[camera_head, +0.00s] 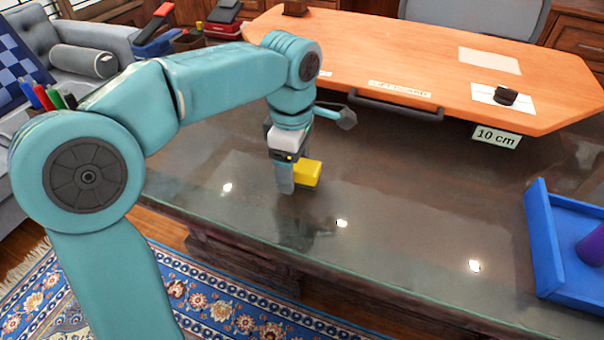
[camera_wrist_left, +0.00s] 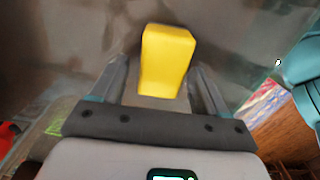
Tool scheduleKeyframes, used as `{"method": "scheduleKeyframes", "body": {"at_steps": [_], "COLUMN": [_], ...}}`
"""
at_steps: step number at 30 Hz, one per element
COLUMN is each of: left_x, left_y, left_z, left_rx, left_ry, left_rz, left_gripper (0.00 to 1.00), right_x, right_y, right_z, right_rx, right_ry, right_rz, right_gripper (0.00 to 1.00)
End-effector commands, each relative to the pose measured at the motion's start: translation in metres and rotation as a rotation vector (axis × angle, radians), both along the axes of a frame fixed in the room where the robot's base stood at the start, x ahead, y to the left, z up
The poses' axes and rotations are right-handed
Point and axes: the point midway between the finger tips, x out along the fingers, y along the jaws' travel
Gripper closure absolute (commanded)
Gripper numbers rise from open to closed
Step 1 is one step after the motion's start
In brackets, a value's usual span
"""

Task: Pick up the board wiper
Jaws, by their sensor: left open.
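The board wiper looks like a yellow block (camera_head: 307,174) on the dark glossy table top, near the middle of the head view. My left gripper (camera_head: 287,183) points down right beside it and hides part of it. In the left wrist view the yellow block (camera_wrist_left: 167,62) lies between and partly beyond the two open fingers of my left gripper (camera_wrist_left: 161,72). Gaps show on both sides, so neither finger visibly touches it. Whether the fingertips reach the table is hard to tell. My right gripper is in no view.
An orange board (camera_head: 400,60) with a dark handle (camera_head: 396,106) and a "10 cm" label (camera_head: 496,137) lies behind. A blue tray (camera_head: 545,245) with a purple object (camera_head: 592,246) is at right. The table's front edge is near; its middle is clear.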

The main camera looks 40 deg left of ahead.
Motion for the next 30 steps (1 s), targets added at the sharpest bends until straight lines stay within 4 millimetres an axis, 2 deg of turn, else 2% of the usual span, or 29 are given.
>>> {"method": "scheduleKeyframes", "body": {"at_steps": [2,6,7,16,20,23,26,30], "left_x": [0.0,0.0,0.0,0.0,0.001,0.001,0.001,0.001], "left_y": [0.0,0.0,0.0,0.0,0.0,0.0,0.0,-0.001], "left_z": [0.001,0.001,0.001,0.003,0.013,0.029,0.053,0.099], "left_rx": [0.0,0.0,0.0,0.0,0.0,0.0,0.001,0.001], "left_ry": [0.0,0.0,0.0,-0.001,-0.003,-0.003,-0.005,-0.005], "left_rz": [0.0,0.0,0.0,0.0,0.0,-0.001,0.0,0.0], "left_gripper": [0.29,0.74,0.81,0.81,0.81,0.81,0.81,0.81], "right_x": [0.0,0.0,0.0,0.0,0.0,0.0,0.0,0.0], "right_y": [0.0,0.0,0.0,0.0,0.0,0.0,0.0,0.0], "right_z": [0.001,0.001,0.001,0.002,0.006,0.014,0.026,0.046], "right_rx": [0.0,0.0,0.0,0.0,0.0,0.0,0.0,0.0], "right_ry": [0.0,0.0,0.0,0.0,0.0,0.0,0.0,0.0], "right_rz": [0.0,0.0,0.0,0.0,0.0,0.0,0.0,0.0], "right_gripper": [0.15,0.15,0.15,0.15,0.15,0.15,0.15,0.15]}}
